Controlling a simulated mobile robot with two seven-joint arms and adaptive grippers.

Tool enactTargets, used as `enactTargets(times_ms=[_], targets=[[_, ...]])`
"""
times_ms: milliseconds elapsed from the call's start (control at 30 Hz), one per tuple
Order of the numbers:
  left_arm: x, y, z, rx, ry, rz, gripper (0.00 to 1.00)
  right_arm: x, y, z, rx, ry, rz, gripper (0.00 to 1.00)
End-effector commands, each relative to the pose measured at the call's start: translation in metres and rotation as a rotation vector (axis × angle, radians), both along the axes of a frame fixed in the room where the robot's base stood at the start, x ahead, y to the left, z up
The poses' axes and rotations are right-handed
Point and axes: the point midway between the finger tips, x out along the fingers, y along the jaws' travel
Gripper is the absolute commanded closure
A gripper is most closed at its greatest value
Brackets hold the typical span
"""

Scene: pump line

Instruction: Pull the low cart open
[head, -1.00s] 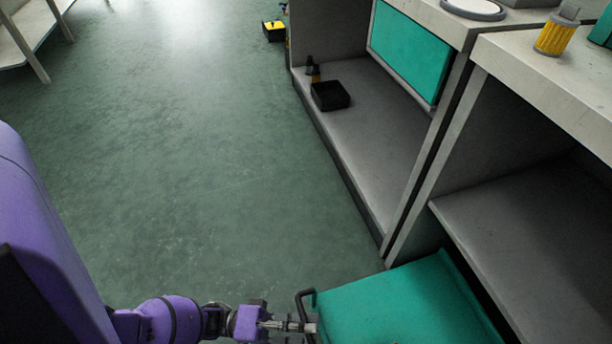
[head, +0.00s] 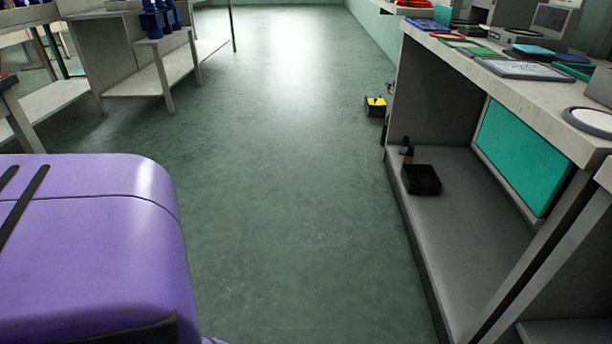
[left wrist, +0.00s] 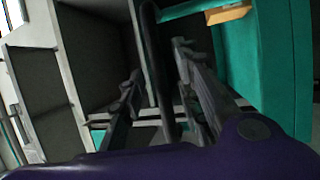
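The low cart shows only in the left wrist view, as a teal body (left wrist: 264,70) along the right side. Its dark bar handle (left wrist: 153,28) runs down the middle of that view. My left gripper (left wrist: 157,62) is around the handle, with one finger on each side. The fingers are apart, and a gap shows between the handle and the left finger. Contact with the right finger is unclear. The cart and my left gripper are out of the head view. My right gripper is in neither view.
A grey workbench with a teal panel (head: 521,155) stands on the right. A black bin (head: 421,180) sits on its lower shelf. A yellow and black box (head: 375,106) lies on the floor beyond. The green floor (head: 285,180) between the benches is clear.

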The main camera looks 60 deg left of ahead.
Motion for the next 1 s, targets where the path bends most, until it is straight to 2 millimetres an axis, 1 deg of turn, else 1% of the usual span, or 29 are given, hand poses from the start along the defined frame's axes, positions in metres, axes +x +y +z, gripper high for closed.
enactTargets(times_ms=[400, 500, 700, 1000], targets=[[-0.043, 0.073, -0.016, 0.002, 0.002, 0.002, 0.69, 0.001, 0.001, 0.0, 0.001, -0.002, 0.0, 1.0], [-0.048, 0.083, -0.018, 0.0, -0.001, 0.001, 0.69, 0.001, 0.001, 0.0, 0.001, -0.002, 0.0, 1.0], [-0.056, 0.094, -0.019, -0.001, -0.002, 0.001, 0.69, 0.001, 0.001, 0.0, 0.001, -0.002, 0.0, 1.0], [-0.056, 0.096, -0.019, -0.002, -0.002, 0.001, 0.69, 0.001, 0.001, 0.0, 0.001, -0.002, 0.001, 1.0]])
